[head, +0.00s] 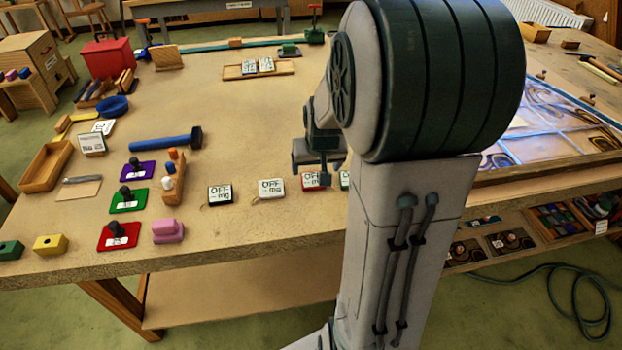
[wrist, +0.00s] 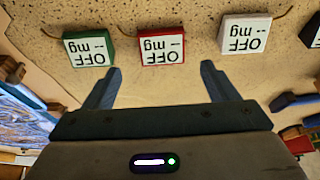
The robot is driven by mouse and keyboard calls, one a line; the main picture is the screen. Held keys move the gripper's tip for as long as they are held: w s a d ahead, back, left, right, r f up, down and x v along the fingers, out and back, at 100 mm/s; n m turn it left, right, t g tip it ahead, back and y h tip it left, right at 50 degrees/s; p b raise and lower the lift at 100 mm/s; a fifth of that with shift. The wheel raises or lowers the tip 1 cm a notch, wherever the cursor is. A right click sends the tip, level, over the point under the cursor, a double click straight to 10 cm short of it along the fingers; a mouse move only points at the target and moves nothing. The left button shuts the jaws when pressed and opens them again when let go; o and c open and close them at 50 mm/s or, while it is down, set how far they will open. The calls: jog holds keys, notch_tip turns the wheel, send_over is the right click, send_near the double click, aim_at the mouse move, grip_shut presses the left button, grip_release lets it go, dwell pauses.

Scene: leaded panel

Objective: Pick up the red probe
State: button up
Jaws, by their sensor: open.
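The red probe appears to be the small red-cased block with a white face reading "OFF mg" (head: 311,182), lying near the front edge of the table. It also shows in the wrist view (wrist: 161,47), upside down, with a thin lead at its far side. My gripper (head: 319,170) is above the table by this block and partly covers it in the head view. In the wrist view my gripper (wrist: 161,68) is open and empty, its two fingers spread wider than the block. The red block lies just ahead of the gap between the fingertips, and nothing is between them.
Similar blocks flank it: a green one (wrist: 89,48), a white one (wrist: 244,34) and a black one (head: 220,194). A framed panel (head: 550,165) is on the right. The table's middle is clear.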

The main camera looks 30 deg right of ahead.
aim_at(313, 177)
jog(key=shift+p+x, duration=0.35)
jog(key=shift+x, duration=2.3)
jog(key=shift+a, duration=0.15)
jog(key=c, duration=1.1)
